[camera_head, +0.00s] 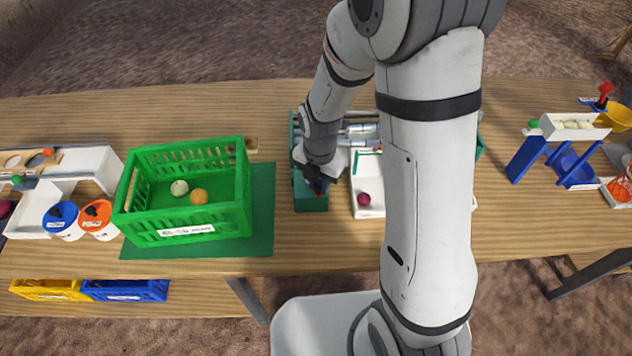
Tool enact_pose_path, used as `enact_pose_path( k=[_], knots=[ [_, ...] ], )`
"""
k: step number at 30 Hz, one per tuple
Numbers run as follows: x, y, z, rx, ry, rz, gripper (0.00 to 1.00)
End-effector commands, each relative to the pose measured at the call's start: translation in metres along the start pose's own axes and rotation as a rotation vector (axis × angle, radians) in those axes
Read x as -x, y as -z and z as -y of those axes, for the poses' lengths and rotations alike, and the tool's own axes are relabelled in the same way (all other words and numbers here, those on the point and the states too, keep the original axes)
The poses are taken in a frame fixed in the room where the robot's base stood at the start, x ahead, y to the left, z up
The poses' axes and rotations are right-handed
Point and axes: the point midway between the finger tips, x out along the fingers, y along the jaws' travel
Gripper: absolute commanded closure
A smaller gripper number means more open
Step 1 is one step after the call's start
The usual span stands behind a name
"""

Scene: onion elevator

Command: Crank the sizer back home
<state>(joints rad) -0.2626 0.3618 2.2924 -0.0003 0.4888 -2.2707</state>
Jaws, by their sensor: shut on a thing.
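The sizer is a green machine (311,204) with pale metal rollers (361,129), standing on the table right of the middle. My arm hides much of it. My gripper (317,184) points down at the left front of the sizer, over its green housing. It is shut on what appears to be the crank handle, which the fingers mostly hide. The crank's exact angle cannot be told. A white tray (366,184) at the sizer's front holds a dark red onion (363,199).
A green crate (187,236) with a white and an orange-brown onion stands on a green mat (262,205) to the left. A blue and white stand (532,152) is at the right. Bare table lies between it and the sizer.

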Motion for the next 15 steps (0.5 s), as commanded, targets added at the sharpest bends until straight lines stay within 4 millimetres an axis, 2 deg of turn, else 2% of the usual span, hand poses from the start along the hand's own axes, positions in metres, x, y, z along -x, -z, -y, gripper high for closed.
enact_pose_path(
  k=[4,15],
  knots=[
    [0.0008,-0.0071,0.0019,-0.003,-0.004,0.003,1.0],
    [0.0009,-0.0085,0.0022,-0.001,-0.004,0.003,1.0]
  ],
)
